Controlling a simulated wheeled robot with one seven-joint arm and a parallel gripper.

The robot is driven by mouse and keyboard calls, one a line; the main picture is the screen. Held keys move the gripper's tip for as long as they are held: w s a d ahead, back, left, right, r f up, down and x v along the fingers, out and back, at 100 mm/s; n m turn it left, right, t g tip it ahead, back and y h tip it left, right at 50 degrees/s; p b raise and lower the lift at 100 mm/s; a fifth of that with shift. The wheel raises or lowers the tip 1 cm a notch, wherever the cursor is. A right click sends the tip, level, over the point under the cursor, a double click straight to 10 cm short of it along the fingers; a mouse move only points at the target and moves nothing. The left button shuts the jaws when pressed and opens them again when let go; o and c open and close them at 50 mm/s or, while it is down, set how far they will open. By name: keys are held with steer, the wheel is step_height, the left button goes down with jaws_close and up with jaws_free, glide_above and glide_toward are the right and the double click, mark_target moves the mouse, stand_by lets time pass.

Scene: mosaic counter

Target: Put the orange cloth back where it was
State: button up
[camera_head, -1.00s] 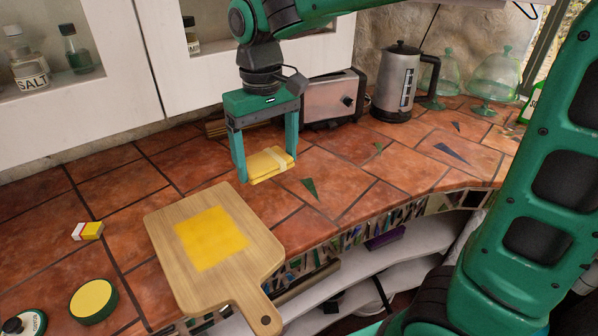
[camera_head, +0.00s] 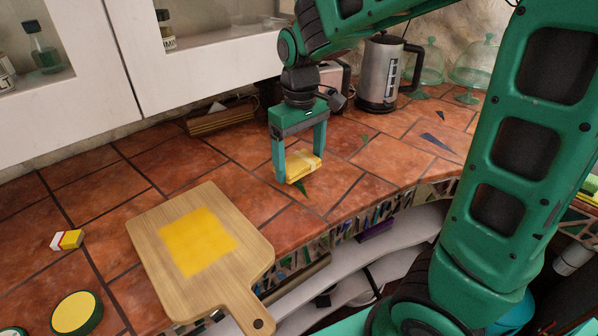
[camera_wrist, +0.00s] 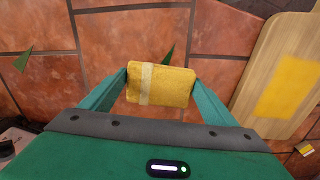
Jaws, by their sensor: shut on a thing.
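The cloth (camera_head: 303,165) is a small folded block, yellow to yellow-orange, with a pale stripe near one end. My gripper (camera_head: 300,168) is shut on it, one finger at each end, pointing down over the tiled counter right of the cutting board. The cloth also shows between the fingers in the wrist view (camera_wrist: 170,87). How high it hangs above the tiles is hard to tell. The wooden cutting board (camera_head: 243,257) lies flat with a yellow square patch (camera_head: 198,241) on it; it also shows at the right of the wrist view (camera_wrist: 253,95).
A kettle (camera_head: 378,75) and a toaster (camera_head: 334,75), partly behind my arm, stand at the back. A slatted wooden object (camera_head: 220,121) lies by the wall. A small white, red and yellow block (camera_head: 67,240) and a yellow-topped round tin (camera_head: 76,314) are left of the board.

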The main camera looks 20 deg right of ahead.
mark_target(300, 173)
steer(key=shift+f, duration=1.95)
steer(key=shift+f, duration=0.1)
steer(key=o, duration=1.1)
step_height(300, 173, up, 12)
steer(key=shift+r, duration=0.15)
steer(key=s+d+f+m, duration=0.4)
steer(key=s+d, duration=0.4)
steer(key=s, duration=0.3)
steer(key=s+d+f+m, duration=0.4)
steer(key=s+d+m, duration=0.2)
steer(key=s+d, duration=0.3)
steer(key=s, duration=0.2)
steer(key=shift+s+d+f, duration=0.15)
steer(key=shift+s, duration=0.2)
